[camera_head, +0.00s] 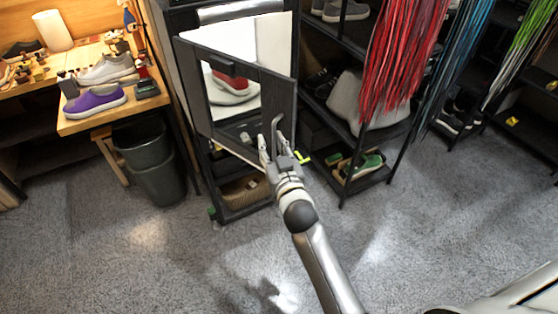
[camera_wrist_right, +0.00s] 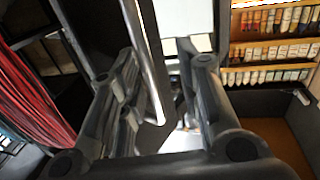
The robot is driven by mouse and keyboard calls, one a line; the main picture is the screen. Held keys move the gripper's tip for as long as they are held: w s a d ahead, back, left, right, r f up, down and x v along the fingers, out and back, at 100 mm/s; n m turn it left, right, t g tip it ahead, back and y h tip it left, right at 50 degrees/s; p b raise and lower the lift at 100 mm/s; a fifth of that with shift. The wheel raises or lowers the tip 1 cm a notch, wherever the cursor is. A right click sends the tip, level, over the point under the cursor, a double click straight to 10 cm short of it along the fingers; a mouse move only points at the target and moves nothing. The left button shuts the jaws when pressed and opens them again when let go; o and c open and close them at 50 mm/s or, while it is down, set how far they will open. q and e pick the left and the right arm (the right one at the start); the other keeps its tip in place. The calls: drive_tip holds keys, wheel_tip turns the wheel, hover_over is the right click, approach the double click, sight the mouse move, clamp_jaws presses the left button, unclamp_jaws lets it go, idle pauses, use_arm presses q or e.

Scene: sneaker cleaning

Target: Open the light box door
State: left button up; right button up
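The light box (camera_head: 187,72) is a dark cabinet with a bright white inside. Its dark-framed door (camera_head: 230,58) is partly open, with its right side swung out toward me. A sneaker with a white sole (camera_head: 232,97) shows through the door's window. The door's grey bar handle (camera_head: 277,128) is near its right edge; it also shows in the right wrist view (camera_wrist_right: 150,55). My right gripper (camera_head: 270,146) is at the handle. In the right wrist view, its fingers (camera_wrist_right: 165,100) are apart, with the handle bar between them. My left gripper is not in view.
A wooden bench (camera_head: 85,122) with shoes and a dark bin (camera_head: 150,160) stand at left. A black shoe rack (camera_head: 345,195) stands close right of the box, with red laces (camera_head: 400,55) hanging before it. The grey carpet (camera_head: 110,240) in front is clear.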

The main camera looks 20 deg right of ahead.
drive_tip(key=s, duration=1.1)
drive_tip(key=shift+a, duration=0.15)
drive_tip(key=shift+c, duration=1.4)
drive_tip(key=shift+d+f, duration=0.25)
drive_tip(key=shift+f, duration=0.05)
drive_tip(key=shift+c, duration=1.2)
drive_tip(key=d+f+m+b, duration=0.1)
drive_tip(key=d+m, duration=0.1)
drive_tip(key=w+d+f+m+y+b, duration=0.1)
drive_tip(key=d+f+m, duration=0.1)
drive_tip(key=d, duration=0.1)
drive_tip(key=w+d+f+m+g+b, duration=0.1)
drive_tip(key=d+f+m, duration=0.1)
drive_tip(key=d+m, duration=0.1)
drive_tip(key=shift+w+f+y, duration=0.2)
drive_tip(key=shift+y, duration=0.2)
clamp_jaws()
drive_tip(key=w+d+r+m+y+b, duration=0.3)
drive_tip(key=d+r+m, duration=0.1)
drive_tip(key=d+m, duration=0.4)
drive_tip(key=w+a+p, duration=0.4)
drive_tip(key=w+a, duration=0.2)
drive_tip(key=w, duration=0.1)
